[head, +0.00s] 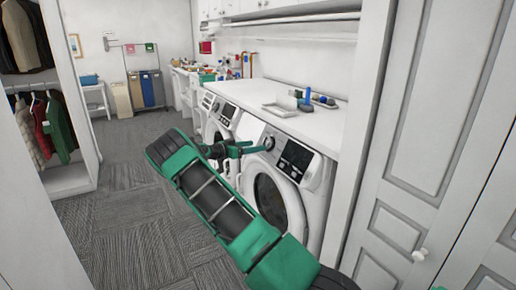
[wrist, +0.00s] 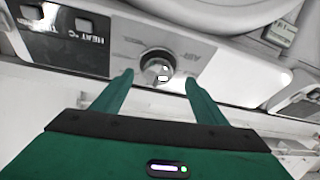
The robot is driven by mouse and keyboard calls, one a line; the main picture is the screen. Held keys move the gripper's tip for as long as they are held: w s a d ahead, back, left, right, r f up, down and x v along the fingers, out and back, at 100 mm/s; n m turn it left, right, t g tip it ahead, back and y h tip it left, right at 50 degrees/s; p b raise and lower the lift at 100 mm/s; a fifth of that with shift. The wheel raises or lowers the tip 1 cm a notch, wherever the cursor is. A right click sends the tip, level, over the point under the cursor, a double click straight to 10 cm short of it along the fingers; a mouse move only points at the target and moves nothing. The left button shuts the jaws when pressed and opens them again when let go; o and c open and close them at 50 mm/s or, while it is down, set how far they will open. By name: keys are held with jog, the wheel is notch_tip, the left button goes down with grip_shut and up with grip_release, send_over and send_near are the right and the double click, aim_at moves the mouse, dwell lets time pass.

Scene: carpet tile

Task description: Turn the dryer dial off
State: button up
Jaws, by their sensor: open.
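The dryer (head: 310,203) is the nearer white front-loading machine in the head view, under the counter. Its round dial (head: 269,143) sits on the front panel beside a dark display. In the wrist view the dial (wrist: 157,63) is dark-rimmed with a silver face, next to a black panel section marked HEAT. My green gripper (head: 262,147) reaches the panel. In the wrist view my gripper (wrist: 158,78) is open, with one finger on each side just below the dial. Whether the fingers touch it I cannot tell.
A second white machine (head: 217,122) stands farther left. The white counter (head: 300,121) above the dryer holds a tray and bottles. A white panelled door (head: 425,130) is at right. Clothes hang in the closet (head: 40,115) at left. The grey carpet (head: 120,225) is clear.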

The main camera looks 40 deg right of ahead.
jog(key=a, duration=0.3)
jog(key=w+a, duration=0.1)
jog(key=a, duration=0.1)
jog(key=shift+a+r, duration=0.3)
jog(key=s+r+n+y, duration=0.15)
jog(key=s+y, duration=0.25)
jog(key=s, duration=0.6)
jog(key=s+r+n+y, duration=0.1)
jog(key=s+r+y, duration=0.25)
jog(key=s, duration=0.65)
jog(key=s+a+n+t+y, duration=0.1)
jog(key=s+a+n+y, duration=0.3)
jog(key=s+a, duration=0.8)
jog(key=s+a+n+t+y, duration=0.1)
jog(key=s+a+n+y, duration=0.4)
jog(key=s+a, duration=0.8)
jog(key=s, duration=0.4)
jog(key=shift+s+a+f, duration=0.2)
jog(key=shift+s+f, duration=0.05)
jog(key=shift+s, duration=0.1)
